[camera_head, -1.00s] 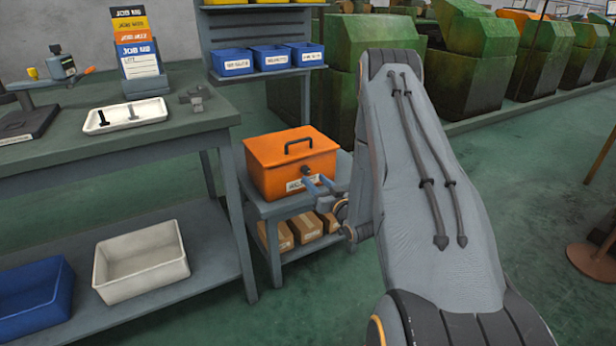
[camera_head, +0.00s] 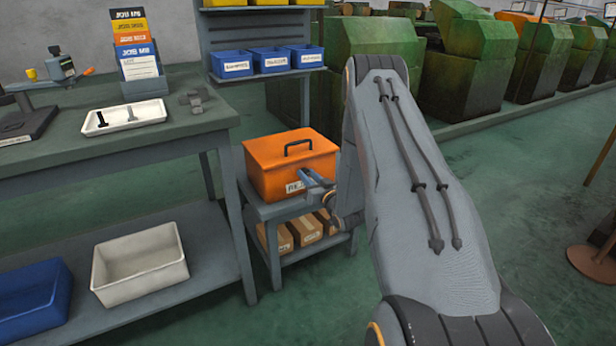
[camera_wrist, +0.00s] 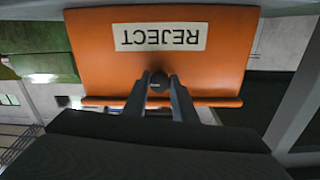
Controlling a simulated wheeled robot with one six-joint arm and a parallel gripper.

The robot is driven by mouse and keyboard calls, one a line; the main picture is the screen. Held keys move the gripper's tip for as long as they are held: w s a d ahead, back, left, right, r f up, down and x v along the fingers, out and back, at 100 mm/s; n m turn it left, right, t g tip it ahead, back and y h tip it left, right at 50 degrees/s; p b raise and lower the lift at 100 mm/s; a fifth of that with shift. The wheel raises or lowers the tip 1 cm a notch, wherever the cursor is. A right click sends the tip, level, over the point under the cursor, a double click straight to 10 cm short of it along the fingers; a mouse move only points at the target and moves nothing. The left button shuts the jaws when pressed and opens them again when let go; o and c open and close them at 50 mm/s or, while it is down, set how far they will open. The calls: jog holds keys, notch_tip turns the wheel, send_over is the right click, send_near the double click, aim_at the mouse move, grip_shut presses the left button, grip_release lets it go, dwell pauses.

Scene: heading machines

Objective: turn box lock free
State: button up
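The orange box (camera_head: 270,165) stands shut on a small grey stand, with a black handle on its lid. In the wrist view the box front (camera_wrist: 100,60) shows upside down, with a white REJECT label (camera_wrist: 159,37). Its lock is a dark round knob (camera_wrist: 159,82) near the lid edge. My gripper (camera_wrist: 159,78) is at the box front with one finger on each side of the knob. The fingers are spread about the knob's width; firm contact cannot be made out. In the head view my gripper (camera_head: 314,180) hides the knob.
The stand (camera_head: 262,210) has cartons (camera_head: 303,229) on its lower shelf. A grey workbench (camera_head: 190,125) with a white tray (camera_head: 124,117) is to the left, and a rack of blue bins (camera_head: 272,60) is behind.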

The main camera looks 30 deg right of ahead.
jog(key=shift+n, duration=0.3)
jog(key=n, duration=0.3)
jog(key=shift+n+p, duration=0.3)
jog(key=n, duration=0.4)
jog(key=shift+d+n, duration=0.1)
jog(key=shift+n, duration=0.2)
jog(key=n+p, duration=0.1)
jog(key=n, duration=0.3)
jog(key=shift+n, duration=0.3)
jog(key=n, duration=0.4)
jog(key=shift+n+y, duration=0.3)
jog(key=shift+n, duration=0.1)
jog(key=o, duration=1)
jog(key=shift+o, duration=0.2)
